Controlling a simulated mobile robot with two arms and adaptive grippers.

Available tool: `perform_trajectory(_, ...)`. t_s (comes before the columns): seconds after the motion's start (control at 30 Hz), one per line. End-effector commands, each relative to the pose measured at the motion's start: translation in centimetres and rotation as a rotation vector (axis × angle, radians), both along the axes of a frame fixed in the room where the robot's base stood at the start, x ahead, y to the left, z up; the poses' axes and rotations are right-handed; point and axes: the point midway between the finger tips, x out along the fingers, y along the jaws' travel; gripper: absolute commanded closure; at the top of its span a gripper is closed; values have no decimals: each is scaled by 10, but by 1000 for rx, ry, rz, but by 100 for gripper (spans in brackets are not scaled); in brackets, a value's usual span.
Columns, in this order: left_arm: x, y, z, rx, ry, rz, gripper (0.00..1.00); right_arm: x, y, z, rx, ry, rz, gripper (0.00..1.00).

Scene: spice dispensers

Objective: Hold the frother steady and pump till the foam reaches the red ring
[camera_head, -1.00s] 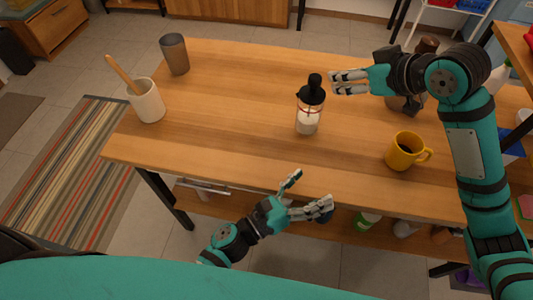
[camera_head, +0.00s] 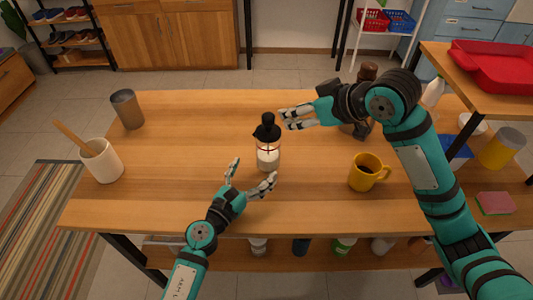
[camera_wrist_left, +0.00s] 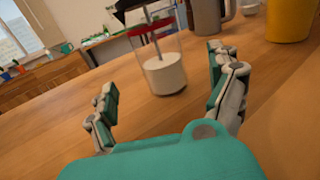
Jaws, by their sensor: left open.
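The frother (camera_head: 268,159) stands upright on the wooden table, a clear jar with a black lid and knob and a red ring near its top. In the left wrist view the frother (camera_wrist_left: 164,75) shows white liquid in its lower part, with a clear gap below the red ring (camera_wrist_left: 150,27). My left gripper (camera_head: 254,171) is open and empty at the near side of the frother, its fingers spread towards the jar. My right gripper (camera_head: 287,119) appears open just right of the black knob, not visibly holding it.
A yellow mug (camera_head: 362,176) of dark liquid stands right of the frother. A white crock (camera_head: 103,163) with a wooden spoon and a grey cup (camera_head: 127,108) stand at the left. The table left of the frother is clear.

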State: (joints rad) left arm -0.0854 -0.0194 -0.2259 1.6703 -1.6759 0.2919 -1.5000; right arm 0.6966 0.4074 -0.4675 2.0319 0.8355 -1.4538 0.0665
Motion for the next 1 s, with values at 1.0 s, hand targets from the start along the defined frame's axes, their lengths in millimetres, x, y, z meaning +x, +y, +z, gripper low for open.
perform_trajectory(1.0, 69, -39, 0, 1, 0, 0, 29, 0, 0, 0, 0, 0, 0, 62)
